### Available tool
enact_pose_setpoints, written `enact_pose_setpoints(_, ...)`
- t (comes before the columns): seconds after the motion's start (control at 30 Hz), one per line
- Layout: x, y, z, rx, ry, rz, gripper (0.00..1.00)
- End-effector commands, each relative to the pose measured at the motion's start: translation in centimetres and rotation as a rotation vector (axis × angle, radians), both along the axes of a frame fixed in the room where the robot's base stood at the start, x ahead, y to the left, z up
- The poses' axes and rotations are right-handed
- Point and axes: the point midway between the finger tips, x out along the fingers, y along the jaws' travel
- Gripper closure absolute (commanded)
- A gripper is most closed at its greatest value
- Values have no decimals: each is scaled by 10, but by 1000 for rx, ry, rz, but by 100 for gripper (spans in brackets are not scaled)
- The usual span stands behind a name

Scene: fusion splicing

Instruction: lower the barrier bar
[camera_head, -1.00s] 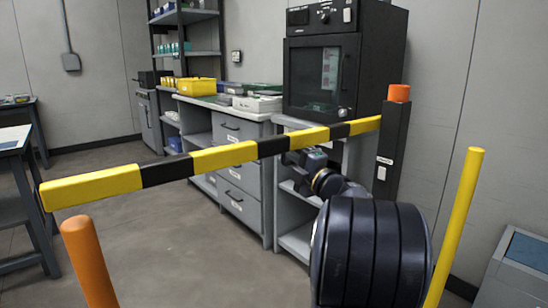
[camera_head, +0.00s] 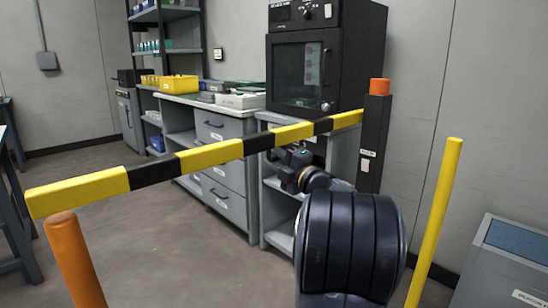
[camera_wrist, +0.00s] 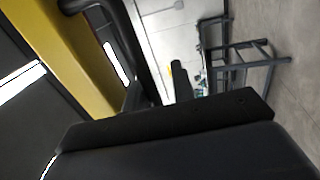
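The barrier bar (camera_head: 210,155) is striped yellow and black. In the head view it slants from the black post (camera_head: 372,140) with an orange cap at right to its near end at left. That near end is just above or against the top of the orange post (camera_head: 72,255); I cannot tell if they touch. My gripper (camera_head: 292,158) is close under the bar's far half, partly hidden by my arm. In the wrist view a broad yellow part, probably the bar (camera_wrist: 72,50), is beside a dark curved rod (camera_wrist: 128,40) and my gripper (camera_wrist: 156,88). Whether the fingers hold anything is unclear.
A yellow post (camera_head: 435,220) stands right of my arm. A grey bin with a blue top (camera_head: 515,240) is at far right. Behind the bar are a drawer cabinet (camera_head: 225,175) and a black oven (camera_head: 310,70). The floor at centre left is clear.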

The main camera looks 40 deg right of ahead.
Motion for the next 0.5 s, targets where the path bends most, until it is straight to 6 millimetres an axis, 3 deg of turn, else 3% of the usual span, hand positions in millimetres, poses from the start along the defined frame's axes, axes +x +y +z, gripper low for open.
enact_pose_setpoints(0.17, -17, -3, -4, 3, 5, -6, 80)
enact_pose_setpoints(0.5, -82, -8, -16, 4, 3, -5, 80)
